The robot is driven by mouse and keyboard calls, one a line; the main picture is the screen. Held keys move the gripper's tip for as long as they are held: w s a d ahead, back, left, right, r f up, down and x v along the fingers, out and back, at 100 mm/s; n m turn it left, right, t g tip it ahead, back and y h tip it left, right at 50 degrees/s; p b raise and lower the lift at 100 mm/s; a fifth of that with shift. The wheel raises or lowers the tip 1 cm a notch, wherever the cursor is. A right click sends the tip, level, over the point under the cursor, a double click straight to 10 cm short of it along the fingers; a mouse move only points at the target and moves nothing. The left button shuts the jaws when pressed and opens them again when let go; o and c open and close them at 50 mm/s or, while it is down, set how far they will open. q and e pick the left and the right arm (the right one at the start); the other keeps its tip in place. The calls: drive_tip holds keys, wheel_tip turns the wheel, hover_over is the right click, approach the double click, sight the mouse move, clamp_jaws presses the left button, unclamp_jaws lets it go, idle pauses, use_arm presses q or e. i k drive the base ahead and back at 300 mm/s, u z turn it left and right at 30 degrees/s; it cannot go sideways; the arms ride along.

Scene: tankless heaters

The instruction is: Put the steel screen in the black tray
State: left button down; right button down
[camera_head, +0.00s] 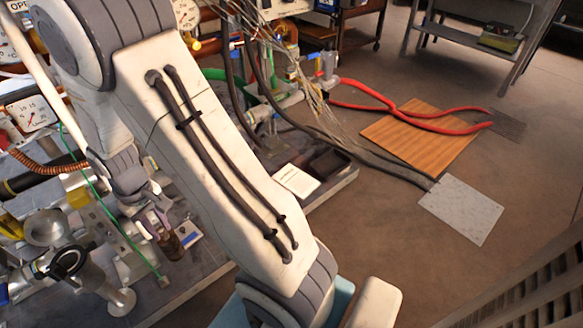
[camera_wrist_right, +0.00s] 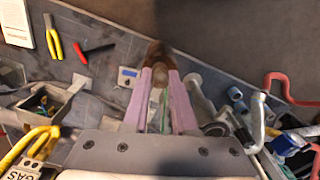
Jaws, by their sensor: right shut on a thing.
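The black tray (camera_head: 329,161) lies on the right end of the grey board in the head view, beside a white card. My right gripper (camera_head: 158,224) is over the cluttered left part of the board, left of the tray and well apart from it. Its fingers also show in the right wrist view (camera_wrist_right: 160,82). They are shut on a small brown cylindrical thing (camera_wrist_right: 157,54) with a greyish part, which sticks out past the tips. I cannot tell for sure that this is the steel screen; no other screen is clear to me. My left gripper is not in view.
Metal pipes and a valve (camera_head: 70,262) crowd the board around the gripper. A white card (camera_head: 296,181) lies left of the tray. Yellow-handled pliers (camera_wrist_right: 52,38) and a red-handled tool (camera_wrist_right: 95,50) lie on the board. A wooden panel (camera_head: 415,142) lies on the floor.

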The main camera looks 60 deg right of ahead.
sight(330, 166)
drive_tip(key=u, duration=2.5)
drive_tip(key=k, duration=2.75)
drive_tip(key=z, duration=2.55)
